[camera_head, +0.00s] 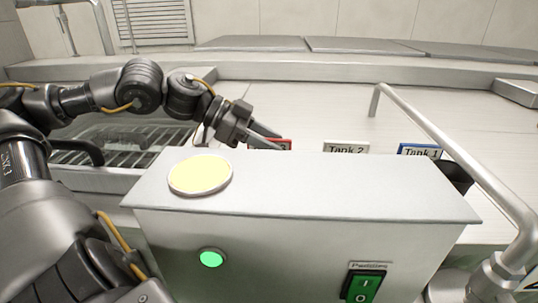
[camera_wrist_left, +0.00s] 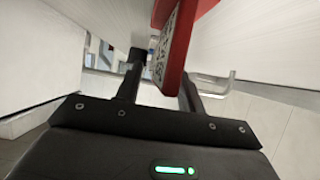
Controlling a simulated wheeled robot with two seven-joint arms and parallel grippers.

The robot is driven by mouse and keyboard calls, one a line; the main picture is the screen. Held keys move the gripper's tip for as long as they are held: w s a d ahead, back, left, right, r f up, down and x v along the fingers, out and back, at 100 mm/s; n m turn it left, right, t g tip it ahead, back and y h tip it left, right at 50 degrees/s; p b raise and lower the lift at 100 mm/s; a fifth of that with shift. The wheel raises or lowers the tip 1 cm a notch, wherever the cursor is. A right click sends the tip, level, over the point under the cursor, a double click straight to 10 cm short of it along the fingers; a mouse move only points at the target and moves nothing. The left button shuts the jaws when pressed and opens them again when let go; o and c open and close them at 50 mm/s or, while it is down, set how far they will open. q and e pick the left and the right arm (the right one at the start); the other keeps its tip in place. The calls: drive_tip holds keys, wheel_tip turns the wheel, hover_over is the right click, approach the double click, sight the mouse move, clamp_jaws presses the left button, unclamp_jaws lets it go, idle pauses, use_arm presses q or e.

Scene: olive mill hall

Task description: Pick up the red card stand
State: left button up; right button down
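The red card stand (camera_head: 284,144) stands behind the steel box, mostly hidden by my left gripper in the head view; only a red strip and a "3" show. In the left wrist view, the red card stand (camera_wrist_left: 180,45) reaches down between the fingers, with its printed white face turned to the left. My left gripper (camera_head: 280,141) is open around it. In the wrist view (camera_wrist_left: 160,75) a gap shows between the left finger and the card. The red edge is close to the right finger; I cannot tell if they touch. My right gripper is not in view.
A white "Tank 2" card stand (camera_head: 346,147) and a blue "Tank 1" card stand (camera_head: 419,150) stand to the right. The steel box (camera_head: 330,190) with a pale round disc (camera_head: 200,175) is in front. A metal rail (camera_head: 430,130) curves along the right.

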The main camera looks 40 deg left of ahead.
use_arm(q)
drive_tip(key=shift+c, duration=0.5)
clamp_jaws()
